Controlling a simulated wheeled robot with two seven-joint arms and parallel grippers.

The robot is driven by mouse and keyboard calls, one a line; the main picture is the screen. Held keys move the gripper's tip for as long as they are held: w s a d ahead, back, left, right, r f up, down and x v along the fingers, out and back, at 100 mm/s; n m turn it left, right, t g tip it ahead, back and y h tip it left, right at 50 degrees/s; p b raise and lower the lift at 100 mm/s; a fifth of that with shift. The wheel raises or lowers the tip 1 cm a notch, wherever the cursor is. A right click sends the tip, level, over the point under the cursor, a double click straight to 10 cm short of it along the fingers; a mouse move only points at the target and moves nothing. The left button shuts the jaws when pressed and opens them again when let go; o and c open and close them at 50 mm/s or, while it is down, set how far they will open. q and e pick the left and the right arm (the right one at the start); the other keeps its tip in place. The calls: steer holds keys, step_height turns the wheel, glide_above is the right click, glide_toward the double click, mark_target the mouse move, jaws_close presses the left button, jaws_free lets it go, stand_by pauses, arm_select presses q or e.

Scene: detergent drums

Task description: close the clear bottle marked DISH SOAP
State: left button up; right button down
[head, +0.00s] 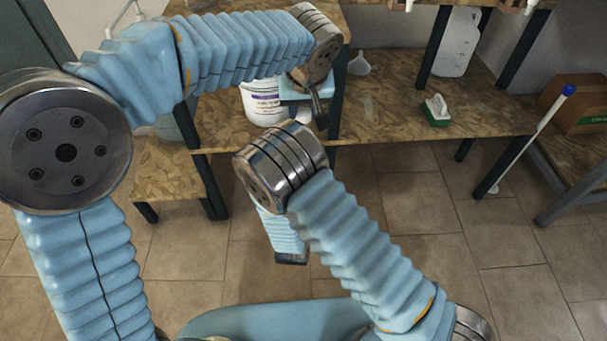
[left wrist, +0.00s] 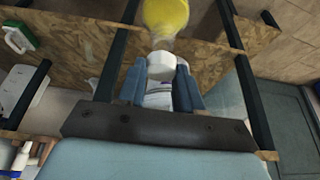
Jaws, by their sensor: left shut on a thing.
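My left gripper (left wrist: 160,88) is shut on a white cap (left wrist: 161,66), one finger on each side of it. A bottle with yellow contents (left wrist: 165,16) shows past the cap at the top edge of the left wrist view. A clear part lies between the yellow and the cap. I cannot tell whether the cap is seated on it. No label is readable on it. In the head view my left gripper (head: 319,108) is dark and partly hidden at the bench by the white drum. My right gripper (head: 291,258) hangs low over the floor; its jaws are not clear.
A white drum with a purple label (head: 264,102) stands on the bench, left of my left gripper. A white funnel (head: 360,63), a green-and-white brush (head: 437,110) and a white jug (head: 456,42) are to the right. Dark posts (head: 336,95) hold the shelves. The bench middle is clear.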

mark_target(304, 116)
arm_select(q)
steer(key=shift+f, duration=0.25)
stand_by(0.7)
steer(key=shift+f, duration=0.8)
steer(key=shift+s+f, duration=0.1)
steer(key=shift+f, duration=0.45)
